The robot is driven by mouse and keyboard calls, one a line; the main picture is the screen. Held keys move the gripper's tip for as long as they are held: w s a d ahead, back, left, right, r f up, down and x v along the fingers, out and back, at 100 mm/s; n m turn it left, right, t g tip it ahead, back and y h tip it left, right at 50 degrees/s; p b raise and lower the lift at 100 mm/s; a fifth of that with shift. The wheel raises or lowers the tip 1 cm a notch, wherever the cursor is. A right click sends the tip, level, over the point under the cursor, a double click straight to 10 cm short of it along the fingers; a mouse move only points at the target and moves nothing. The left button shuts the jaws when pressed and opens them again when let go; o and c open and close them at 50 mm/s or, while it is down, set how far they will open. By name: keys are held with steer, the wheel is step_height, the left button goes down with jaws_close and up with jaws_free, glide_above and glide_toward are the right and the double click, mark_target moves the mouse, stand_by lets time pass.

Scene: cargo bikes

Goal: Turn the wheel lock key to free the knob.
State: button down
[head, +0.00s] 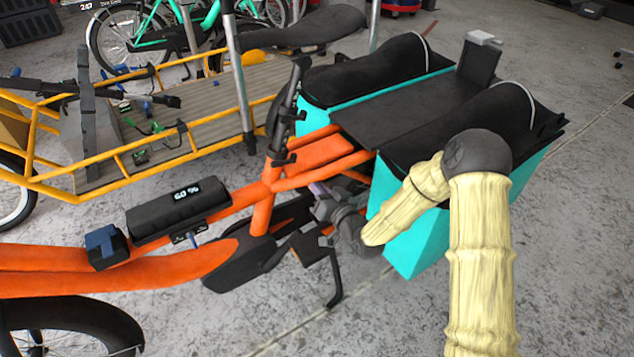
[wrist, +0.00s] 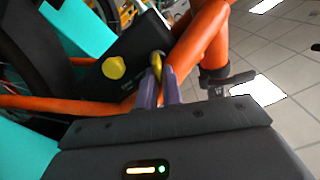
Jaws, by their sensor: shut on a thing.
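In the wrist view, a black wheel lock box (wrist: 132,45) sits beside the orange frame tubes. A round yellow knob (wrist: 113,67) is on its face. A brass-coloured key (wrist: 157,60) stands at the right end of the box. My gripper (wrist: 156,77) has its two purple fingers closed on the key, one on each side. The knob is apart from the fingers, to their left. In the head view, a little of my gripper (head: 319,190) shows under the orange frame; the lock, key and knob are hidden there.
The orange cargo bike (head: 265,215) carries teal panniers (head: 405,245) with black covers close to my arm. A black battery (head: 178,213) reading 60 % is on its frame. A yellow-framed cargo bike (head: 128,165) stands behind. Free floor lies to the right.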

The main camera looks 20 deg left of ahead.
steer(key=m+p, duration=0.1)
steer(key=m, duration=0.3)
steer(key=m+p, duration=0.2)
steer(key=m, duration=0.2)
steer(key=f+m+p, duration=0.1)
steer(key=m+p, duration=0.1)
steer(key=m, duration=0.3)
steer(key=shift+w+d, duration=0.25)
steer(key=c, duration=1.6)
jaws_free()
steer(key=shift+o, duration=0.2)
steer(key=shift+s, duration=0.1)
steer(key=p+v, duration=0.4)
steer(key=v, duration=1.3)
steer(key=shift+d, duration=0.2)
